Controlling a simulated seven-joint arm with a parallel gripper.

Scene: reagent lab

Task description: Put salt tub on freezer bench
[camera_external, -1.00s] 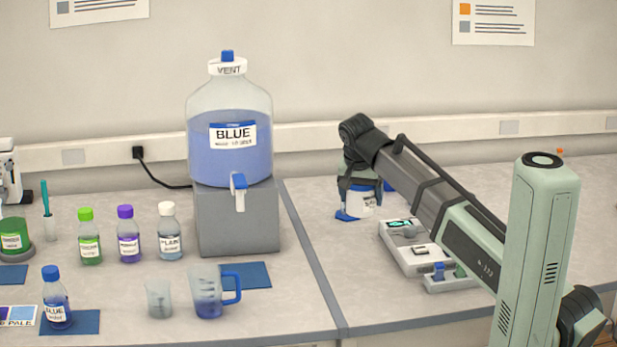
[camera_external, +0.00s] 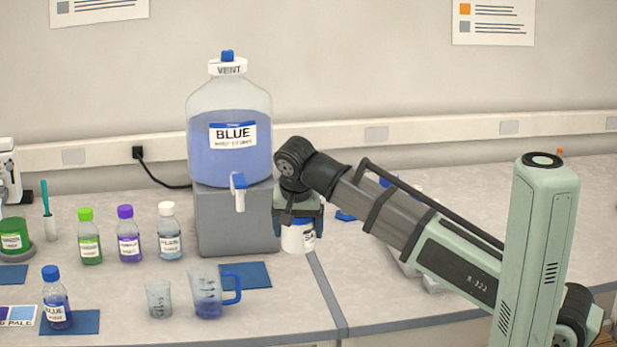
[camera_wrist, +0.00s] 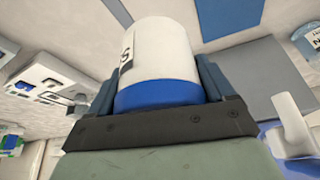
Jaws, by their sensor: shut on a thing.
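The salt tub (camera_external: 296,238) is a white tub with a blue lid and a dark-lettered label. I cannot tell which surface is the freezer bench.
The blue carboy (camera_external: 229,150) stands on a grey block (camera_external: 235,222). A jug (camera_external: 208,293) with a blue handle, a beaker (camera_external: 159,299) and several bottles stand to the left. A blue mat (camera_external: 246,275) in front of the block is bare.

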